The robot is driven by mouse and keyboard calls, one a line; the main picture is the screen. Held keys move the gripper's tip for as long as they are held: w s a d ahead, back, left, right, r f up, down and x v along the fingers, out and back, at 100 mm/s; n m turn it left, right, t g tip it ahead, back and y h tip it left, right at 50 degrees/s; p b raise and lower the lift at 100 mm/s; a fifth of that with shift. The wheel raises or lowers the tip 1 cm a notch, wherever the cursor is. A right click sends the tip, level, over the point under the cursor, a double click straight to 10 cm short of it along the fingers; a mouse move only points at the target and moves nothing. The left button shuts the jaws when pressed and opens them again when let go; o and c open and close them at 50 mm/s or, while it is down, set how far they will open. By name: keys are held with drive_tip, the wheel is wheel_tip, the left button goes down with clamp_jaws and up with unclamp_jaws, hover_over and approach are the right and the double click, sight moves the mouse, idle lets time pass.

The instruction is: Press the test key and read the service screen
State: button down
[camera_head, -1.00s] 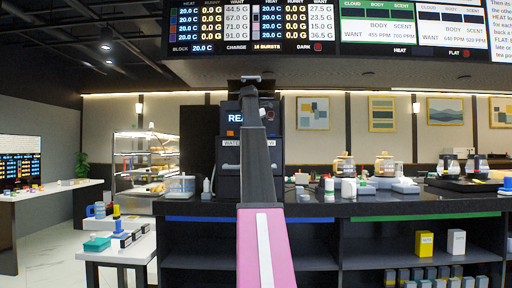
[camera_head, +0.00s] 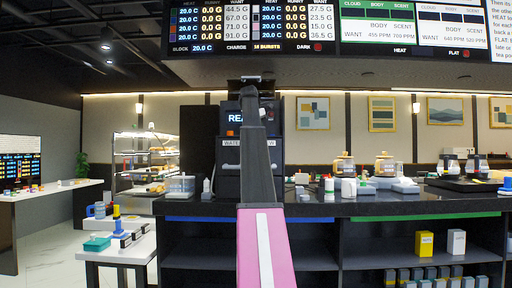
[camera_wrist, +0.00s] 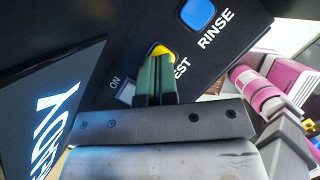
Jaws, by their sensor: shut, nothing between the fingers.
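In the wrist view my gripper (camera_wrist: 157,82) is shut, its green fingers together with nothing between them. Its tips are right at a yellow key (camera_wrist: 161,50) on a black panel, covering part of it; I cannot tell whether they touch it or whether it is pressed. The label beside it shows "EST", its first letter hidden. A lit screen (camera_wrist: 55,135) on the left shows large letters, turned on their side and cut off. In the head view the black machine (camera_head: 229,155) stands behind my arm, and its screen (camera_head: 236,118) shows "REA", the rest hidden.
A blue RINSE key (camera_wrist: 198,14) is close to the yellow key. A pale square (camera_wrist: 127,92) marked "ON" is on the other side. The dark counter (camera_head: 400,207) holds jars and small items right of the machine. An information board (camera_head: 250,48) hangs above.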

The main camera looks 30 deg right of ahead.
drive_tip(key=shift+f, duration=0.25)
drive_tip(key=shift+r, duration=3.05)
drive_tip(key=shift+f, duration=0.1)
